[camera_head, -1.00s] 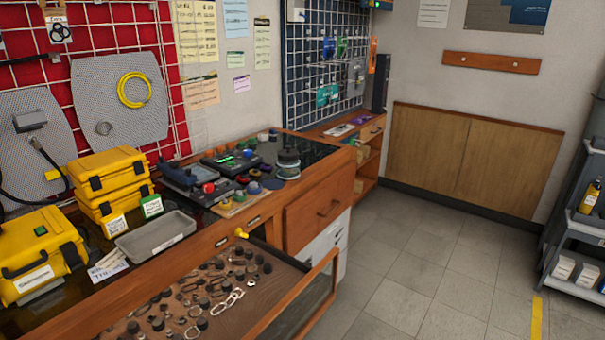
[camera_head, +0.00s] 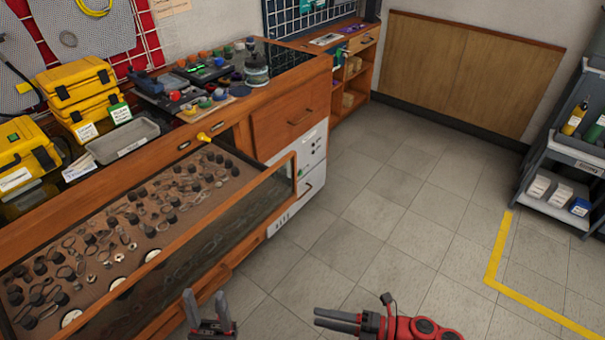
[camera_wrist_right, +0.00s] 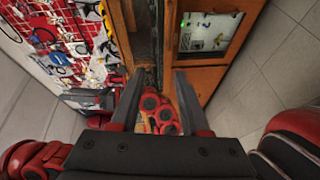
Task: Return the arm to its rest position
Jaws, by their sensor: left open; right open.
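My left gripper (camera_head: 207,303) shows at the bottom edge of the head view, in front of the open drawer. Its two dark fingers are apart, with nothing between them. My right gripper (camera_head: 322,320) is at the bottom, right of centre, over the floor, with its fingers towards the left and its red arm behind. In the right wrist view my right gripper (camera_wrist_right: 158,95) has its fingers wide apart and holds nothing. Red arm parts of mine show beyond them.
A glass-fronted drawer (camera_head: 235,215) full of small parts is pulled out from the wooden bench. Yellow cases (camera_head: 85,90) and a grey tray (camera_head: 122,140) stand on the bench. A grey shelf cart (camera_head: 555,165) stands at right. The tiled floor (camera_head: 385,215) between is clear.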

